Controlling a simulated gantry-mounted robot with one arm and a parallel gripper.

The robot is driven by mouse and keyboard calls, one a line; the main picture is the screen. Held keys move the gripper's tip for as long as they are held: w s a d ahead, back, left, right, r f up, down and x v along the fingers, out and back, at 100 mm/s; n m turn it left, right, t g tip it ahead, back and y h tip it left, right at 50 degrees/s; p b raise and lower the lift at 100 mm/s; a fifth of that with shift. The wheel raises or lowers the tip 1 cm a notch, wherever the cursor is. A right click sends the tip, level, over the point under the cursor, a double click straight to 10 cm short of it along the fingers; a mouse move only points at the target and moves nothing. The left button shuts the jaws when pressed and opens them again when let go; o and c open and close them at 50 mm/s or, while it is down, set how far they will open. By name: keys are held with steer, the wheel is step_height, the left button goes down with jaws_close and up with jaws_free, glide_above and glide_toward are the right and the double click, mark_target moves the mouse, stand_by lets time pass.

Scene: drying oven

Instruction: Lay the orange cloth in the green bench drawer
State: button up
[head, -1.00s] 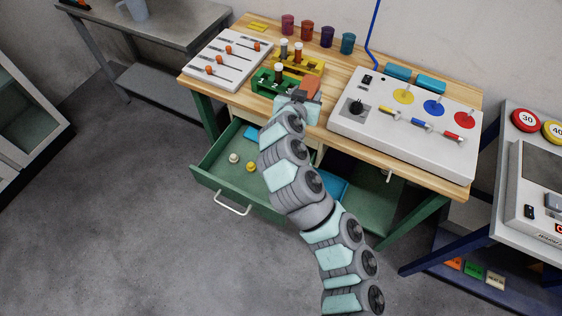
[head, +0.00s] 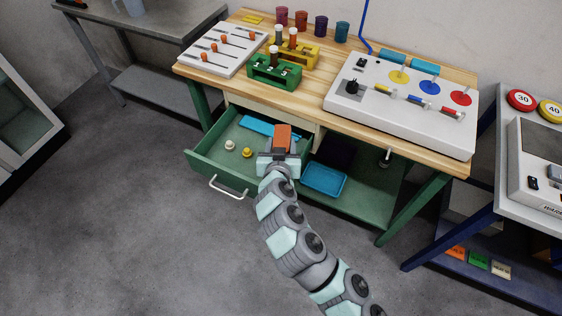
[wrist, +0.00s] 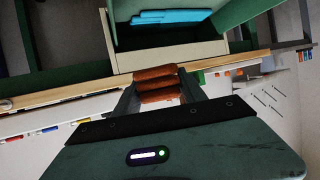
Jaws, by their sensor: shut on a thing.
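The orange cloth (head: 282,137) is a folded, rust-orange bundle held at the tip of my gripper (head: 280,150). In the wrist view the cloth (wrist: 156,84) sits between the two fingers of my gripper (wrist: 160,92), which are shut on it. The green bench drawer (head: 196,161) is pulled out below the bench top, with its handle towards the floor side. My gripper and the cloth appear over the drawer's right part in the head view; their height above it is hard to tell. In the wrist view the drawer (wrist: 113,30) shows beyond the cloth.
Inside the drawer are a folded blue cloth (head: 257,126), a white knob-like piece (head: 229,145) and a yellow one (head: 247,152). A blue tray (head: 324,180) lies on the shelf right of the drawer. A green rack (head: 273,77) and a white control panel (head: 400,115) stand on the bench.

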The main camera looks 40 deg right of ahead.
step_height(320, 180, down, 7)
steer(key=b, duration=0.1)
steer(key=shift+f+b, duration=0.2)
steer(key=shift+b, duration=0.2)
steer(key=shift+f+b, duration=0.5)
steer(key=shift+f, duration=0.15)
steer(key=o, duration=1.3)
steer(key=shift+o, duration=0.2)
steer(key=shift+r, duration=0.1)
steer(key=p+v, duration=0.1)
steer(key=v, duration=0.3)
steer(key=p+v, duration=0.1)
steer(key=v, duration=0.3)
steer(key=r+p+v, duration=0.1)
steer(key=v, duration=0.3)
steer(key=shift+r, duration=0.15)
